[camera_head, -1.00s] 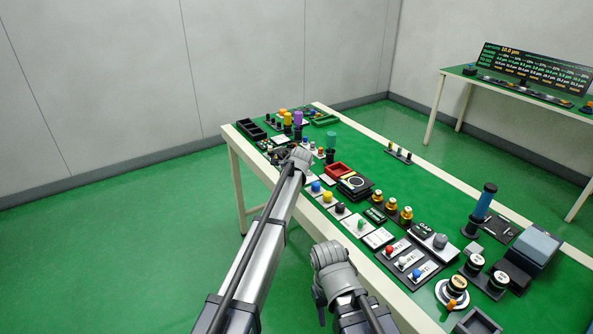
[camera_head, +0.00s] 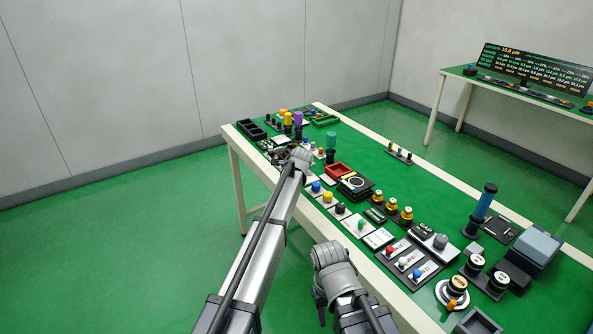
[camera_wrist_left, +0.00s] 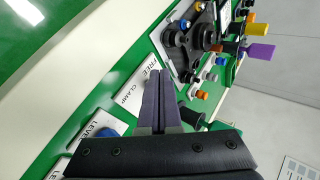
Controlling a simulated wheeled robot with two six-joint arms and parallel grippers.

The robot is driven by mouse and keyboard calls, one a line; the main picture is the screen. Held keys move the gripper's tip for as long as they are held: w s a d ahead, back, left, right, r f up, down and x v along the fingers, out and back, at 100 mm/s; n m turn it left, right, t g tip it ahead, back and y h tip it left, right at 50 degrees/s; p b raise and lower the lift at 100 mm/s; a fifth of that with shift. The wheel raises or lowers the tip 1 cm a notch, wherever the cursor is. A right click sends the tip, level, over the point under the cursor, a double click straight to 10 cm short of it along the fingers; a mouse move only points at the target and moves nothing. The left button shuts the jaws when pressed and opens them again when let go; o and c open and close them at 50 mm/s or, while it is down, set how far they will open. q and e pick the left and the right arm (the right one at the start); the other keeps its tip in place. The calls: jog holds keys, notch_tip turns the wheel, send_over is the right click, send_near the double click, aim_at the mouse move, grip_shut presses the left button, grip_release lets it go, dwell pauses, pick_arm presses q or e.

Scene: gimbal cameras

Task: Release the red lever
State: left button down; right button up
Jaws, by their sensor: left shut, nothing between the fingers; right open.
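My left gripper (camera_head: 300,157) is over the near long edge of the green-topped table. In the left wrist view its two fingers (camera_wrist_left: 158,90) are together with nothing between them, beside a white label reading FREE and CLAMP (camera_wrist_left: 138,87). A black handle (camera_wrist_left: 196,119) is close to the right of the fingers; I cannot tell whether they touch. No clearly red lever shows by the fingers; it may be hidden. A red knob (camera_head: 390,249) is on a panel farther right. My right gripper (camera_head: 332,258) is open and empty beside the table's near edge, its fingers mostly hidden.
The table (camera_head: 420,184) carries blue and yellow knobs, a red tray (camera_head: 338,170), brass-coloured parts (camera_head: 391,203) and a blue cylinder (camera_head: 484,202). A dark fixture (camera_wrist_left: 183,45) is just beyond the left fingertips. A second table with a display (camera_head: 535,68) stands at the back right.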

pick_arm(q)
jog(key=shift+d, duration=0.1)
jog(key=shift+d, duration=0.75)
jog(key=shift+d+r, duration=0.1)
jog(key=shift+d, duration=0.05)
jog(key=shift+s+r+p, duration=0.35)
jog(key=shift+r+p, duration=0.1)
jog(key=shift+p, duration=0.15)
jog(key=s+a+r+p, duration=0.1)
jog(key=s+r+p, duration=0.4)
jog(key=s, duration=0.1)
jog(key=shift+s+a+r+p, duration=0.35)
jog(key=shift+a, duration=0.05)
